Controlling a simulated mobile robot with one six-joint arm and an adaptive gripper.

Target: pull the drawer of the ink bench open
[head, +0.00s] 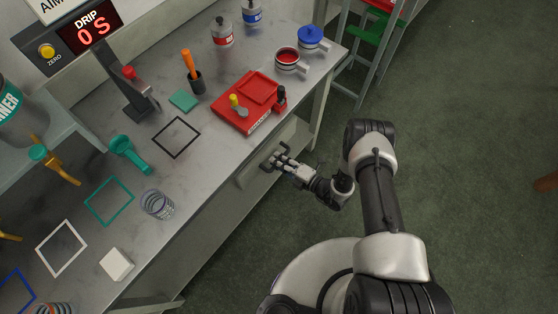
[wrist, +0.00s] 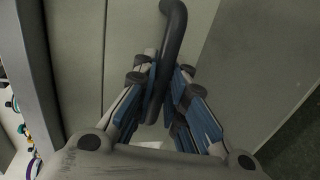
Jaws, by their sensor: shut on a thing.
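The ink bench (head: 215,165) has a grey top and runs diagonally across the head view. Its drawer has a pale front (head: 248,173) below the bench top's front edge. In the wrist view the drawer front (wrist: 130,35) is a flat grey panel. A dark curved bar handle (wrist: 174,35) stands out from it. My gripper (head: 275,158) is at the handle; in the wrist view its blue-padded fingers (wrist: 162,82) are on both sides of the bar and shut on it. I cannot tell how far the drawer is out.
A red tray (head: 243,118), a glass jar (head: 157,204), a teal tool (head: 129,154) and ink tins (head: 290,61) stand on the bench top.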

